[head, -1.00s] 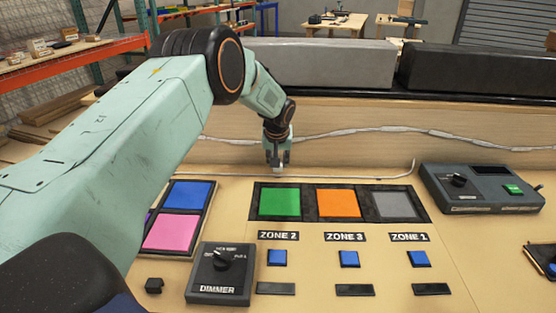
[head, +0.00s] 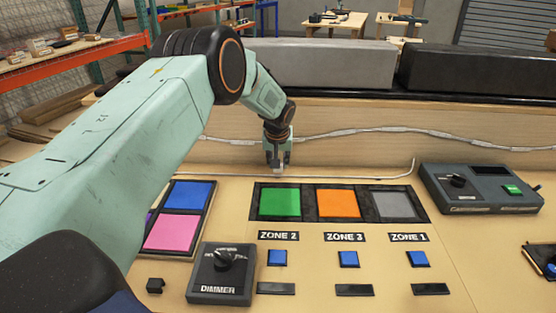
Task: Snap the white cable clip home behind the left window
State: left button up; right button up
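The left window (head: 280,202) is a green panel in a dark frame, beside an orange window (head: 338,203) and a grey window (head: 393,204). My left gripper (head: 277,168) points down just behind the green window, at the thin white cable (head: 345,176) lying on the console. A small white piece (head: 278,171), which looks like the cable clip, shows between and below the fingertips. It is too small to tell whether the fingers grip it or whether it is seated. My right gripper is not in view.
A dimmer box (head: 221,274) and a blue and pink panel (head: 207,208) sit at left. A grey control box (head: 480,188) stands at right. A wavy white cable (head: 370,132) runs along the wooden back board (head: 400,152). The console behind the orange and grey windows is mostly clear.

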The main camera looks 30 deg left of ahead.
pick_arm(q)
jog(key=shift+f+b, duration=0.6)
jog(key=shift+f, duration=0.55)
dwell(1.8)
jog(key=o, duration=0.8)
jog(key=shift+o, duration=0.2)
jog(key=v, duration=1.2)
